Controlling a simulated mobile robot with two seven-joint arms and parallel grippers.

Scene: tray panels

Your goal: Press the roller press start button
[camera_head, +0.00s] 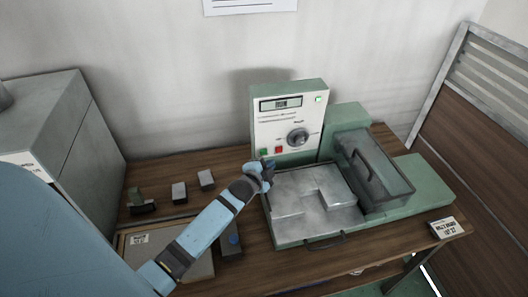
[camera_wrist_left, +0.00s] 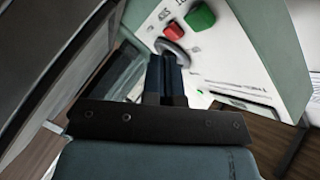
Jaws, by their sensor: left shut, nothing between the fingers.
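The roller press has an upright green control box with a pale front panel (camera_head: 270,128). A small green button (camera_head: 264,152) and a red button (camera_head: 279,150) sit low on the panel, left of a round dial (camera_head: 298,137). My left gripper (camera_head: 262,168) is shut and empty, just below and in front of the green button. In the left wrist view its fingers (camera_wrist_left: 166,78) point at the panel, with a red button (camera_wrist_left: 173,30) and a green button (camera_wrist_left: 200,16) beyond the tips. A grey round part (camera_wrist_left: 173,52) lies by the fingertips; contact cannot be told.
A metal tray (camera_head: 290,232) with a handle and a clear-covered roller housing (camera_head: 375,170) stand right of my arm. Small blocks (camera_head: 179,192) lie on the wooden table (camera_head: 160,175) at left. A grey cabinet (camera_head: 60,120) stands at far left. A green lamp (camera_head: 318,99) glows on the panel.

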